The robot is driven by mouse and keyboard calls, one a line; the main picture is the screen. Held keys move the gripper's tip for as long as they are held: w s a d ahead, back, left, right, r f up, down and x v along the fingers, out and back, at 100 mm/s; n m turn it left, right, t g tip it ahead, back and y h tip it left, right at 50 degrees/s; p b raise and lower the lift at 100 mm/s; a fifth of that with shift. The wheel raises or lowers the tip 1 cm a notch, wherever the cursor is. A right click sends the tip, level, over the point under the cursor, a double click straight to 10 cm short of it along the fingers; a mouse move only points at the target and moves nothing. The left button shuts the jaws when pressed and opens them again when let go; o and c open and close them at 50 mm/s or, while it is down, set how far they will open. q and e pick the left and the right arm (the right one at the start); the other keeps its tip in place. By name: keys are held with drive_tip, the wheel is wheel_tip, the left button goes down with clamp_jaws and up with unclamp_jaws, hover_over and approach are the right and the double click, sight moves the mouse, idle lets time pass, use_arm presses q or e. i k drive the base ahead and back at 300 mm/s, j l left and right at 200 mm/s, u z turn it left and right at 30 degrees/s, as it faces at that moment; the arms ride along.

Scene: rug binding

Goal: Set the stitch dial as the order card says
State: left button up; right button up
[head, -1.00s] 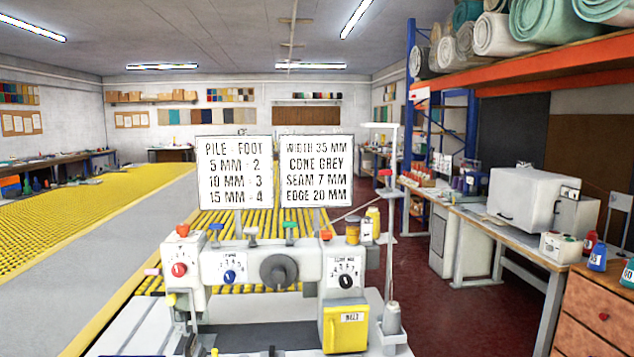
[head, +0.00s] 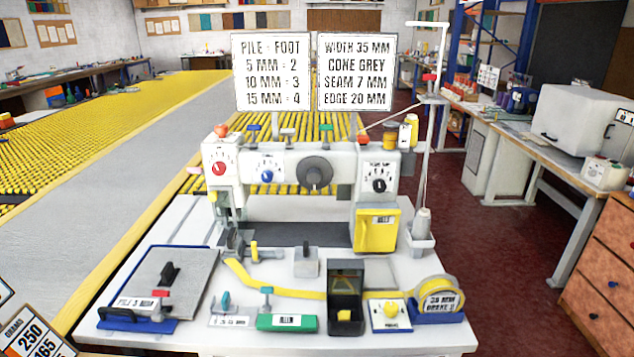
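A grey-white sewing machine (head: 335,160) stands on the white table. It has a red dial (head: 219,169) on the left, a blue dial (head: 266,176) beside it, and a black dial (head: 379,185) at the right end. The dial labels and pointer settings are too small to read, so I cannot tell which is the stitch dial. Two cards stand above it. The left card (head: 271,72) pairs pile with foot: 5 mm 2, 10 mm 3, 15 mm 4. The right card (head: 356,72) reads width 35 mm, cone grey, seam 7 mm, edge 20 mm. Neither gripper shows.
On the table's front lie a grey board with a "PILE" gauge (head: 140,303), a green block (head: 287,322), a black box (head: 345,302) and a yellow tape roll (head: 438,295). A yellow bin (head: 376,230) hangs under the machine. A thread stand (head: 424,160) rises at the right.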

sight(379, 185)
drive_tip(key=i+j, duration=0.15)
drive_tip(key=i, duration=0.3)
drive_tip(key=i+j+u, duration=0.1)
drive_tip(key=i, duration=0.35)
drive_tip(key=j, duration=0.1)
